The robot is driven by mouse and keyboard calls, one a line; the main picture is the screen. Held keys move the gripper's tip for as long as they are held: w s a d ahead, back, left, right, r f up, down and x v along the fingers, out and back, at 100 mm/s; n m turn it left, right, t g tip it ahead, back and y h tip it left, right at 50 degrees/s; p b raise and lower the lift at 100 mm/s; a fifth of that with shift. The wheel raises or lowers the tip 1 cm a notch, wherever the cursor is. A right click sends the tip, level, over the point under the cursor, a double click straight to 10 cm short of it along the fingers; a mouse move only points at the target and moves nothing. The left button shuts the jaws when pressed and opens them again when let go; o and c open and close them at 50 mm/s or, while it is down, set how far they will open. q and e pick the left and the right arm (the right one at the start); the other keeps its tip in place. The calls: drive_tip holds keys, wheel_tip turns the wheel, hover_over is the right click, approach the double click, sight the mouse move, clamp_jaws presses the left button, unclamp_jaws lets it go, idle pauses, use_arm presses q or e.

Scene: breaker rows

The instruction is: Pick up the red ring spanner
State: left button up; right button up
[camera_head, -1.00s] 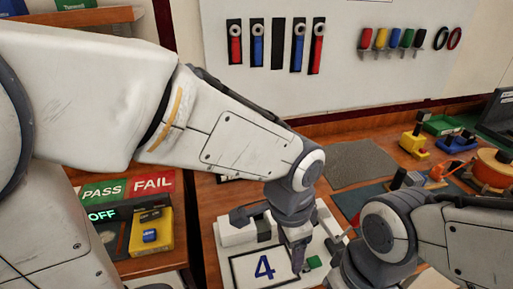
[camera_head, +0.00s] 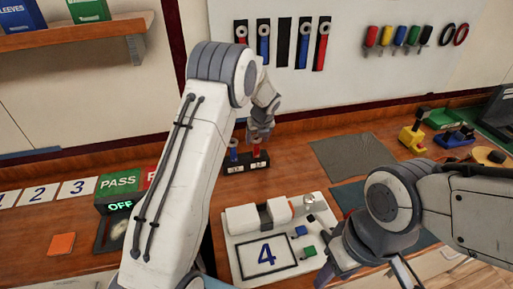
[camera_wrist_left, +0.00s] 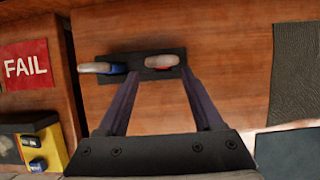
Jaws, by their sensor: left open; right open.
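A red-handled tool with a pale top, which looks like the red ring spanner (camera_head: 257,150), stands upright in a black holder (camera_head: 245,166) on the bench. A similar blue-handled one (camera_head: 233,150) stands to its left. My left gripper (camera_head: 261,134) is open directly above the red one. In the left wrist view the red spanner's pale top (camera_wrist_left: 158,62) lies between the fingertips (camera_wrist_left: 160,75), and the blue one (camera_wrist_left: 102,68) lies outside the left finger. Contact cannot be told. My right gripper (camera_head: 402,272) is open and empty at the lower right, partly cut off.
More red and blue ring spanners (camera_head: 263,42) hang on the back wall. A white fixture with a "4" card (camera_head: 267,254) sits in front of the holder. A grey mat (camera_head: 350,158) lies to the right. The PASS sign (camera_head: 118,182) stands left. Bare wood surrounds the holder.

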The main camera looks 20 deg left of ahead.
sight(257, 144)
use_arm(q)
drive_tip(key=shift+x, duration=0.8)
drive_tip(key=p+x, duration=0.2)
drive_tip(key=x, duration=0.2)
drive_tip(key=shift+w+f, duration=0.2)
drive_tip(key=shift+f, duration=0.15)
drive_tip(key=shift+w+f, duration=0.15)
drive_tip(key=shift+f, duration=0.15)
clamp_jaws()
